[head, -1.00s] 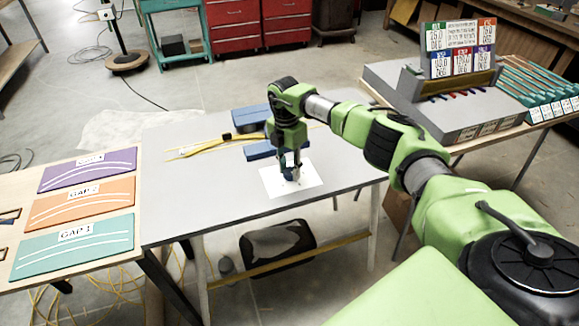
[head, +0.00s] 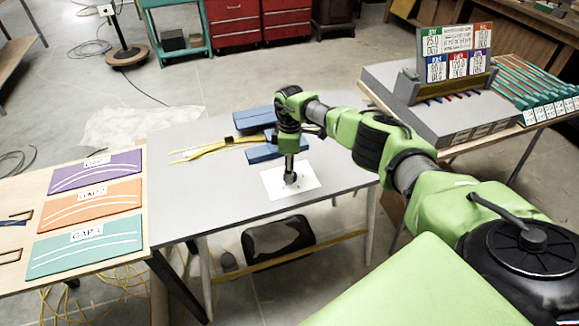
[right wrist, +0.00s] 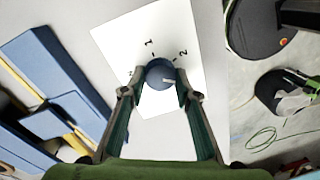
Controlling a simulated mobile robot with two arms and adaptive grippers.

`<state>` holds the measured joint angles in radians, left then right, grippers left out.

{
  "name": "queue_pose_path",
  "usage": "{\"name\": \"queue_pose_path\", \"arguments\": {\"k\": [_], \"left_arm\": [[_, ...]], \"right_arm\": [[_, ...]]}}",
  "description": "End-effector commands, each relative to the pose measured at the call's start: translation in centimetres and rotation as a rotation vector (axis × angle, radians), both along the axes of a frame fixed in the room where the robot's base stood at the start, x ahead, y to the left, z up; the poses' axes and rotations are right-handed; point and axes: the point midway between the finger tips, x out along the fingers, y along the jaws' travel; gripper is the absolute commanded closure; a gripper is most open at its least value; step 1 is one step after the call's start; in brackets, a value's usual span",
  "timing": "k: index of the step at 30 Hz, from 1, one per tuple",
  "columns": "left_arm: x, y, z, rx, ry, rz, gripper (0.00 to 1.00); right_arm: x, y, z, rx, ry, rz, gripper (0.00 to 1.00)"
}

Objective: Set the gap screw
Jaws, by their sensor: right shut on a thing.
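A round dark blue-grey screw head (right wrist: 160,74) with a short white mark stands on a white card (right wrist: 112,42) in the right wrist view. The numbers 1 and 2 and small ticks are printed around it; a mark at the left is partly hidden by a finger. My right gripper (right wrist: 160,92) is shut on the screw head, one finger on each side. In the head view my right gripper (head: 290,178) points straight down at the white card (head: 309,182) on the grey table and hides most of the screw. My left gripper is not in view.
Blue blocks (head: 262,154) and a yellow strip (head: 212,147) lie just behind the card. Purple, orange and teal gap panels (head: 88,204) lie at left. A grey stand (head: 440,118) with coloured number signs is at right. The table's front left is clear.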

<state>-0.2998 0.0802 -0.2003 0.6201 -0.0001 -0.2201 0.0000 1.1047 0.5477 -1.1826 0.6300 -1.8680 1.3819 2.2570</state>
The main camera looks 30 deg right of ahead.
Motion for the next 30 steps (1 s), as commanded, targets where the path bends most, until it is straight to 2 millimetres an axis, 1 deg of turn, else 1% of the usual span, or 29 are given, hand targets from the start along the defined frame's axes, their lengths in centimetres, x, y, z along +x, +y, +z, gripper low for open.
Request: {"name": "queue_pose_path", "arguments": {"k": [1, 3, 12, 20, 30], "left_arm": [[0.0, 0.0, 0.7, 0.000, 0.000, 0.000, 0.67], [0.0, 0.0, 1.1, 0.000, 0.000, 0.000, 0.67], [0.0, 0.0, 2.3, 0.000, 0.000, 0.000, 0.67], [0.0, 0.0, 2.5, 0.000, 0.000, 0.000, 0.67], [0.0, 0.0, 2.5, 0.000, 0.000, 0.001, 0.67]], "right_arm": [[0.1, 0.0, 0.4, -0.001, -0.002, -0.036, 0.92], [0.1, -0.1, 0.4, -0.001, -0.002, -0.085, 0.92], [0.1, -0.1, 0.2, -0.001, -0.002, -0.231, 0.92], [0.1, -0.2, 0.1, -0.001, -0.003, -0.277, 0.92], [0.1, -0.2, 0.1, 0.000, -0.004, -0.281, 0.92]]}}
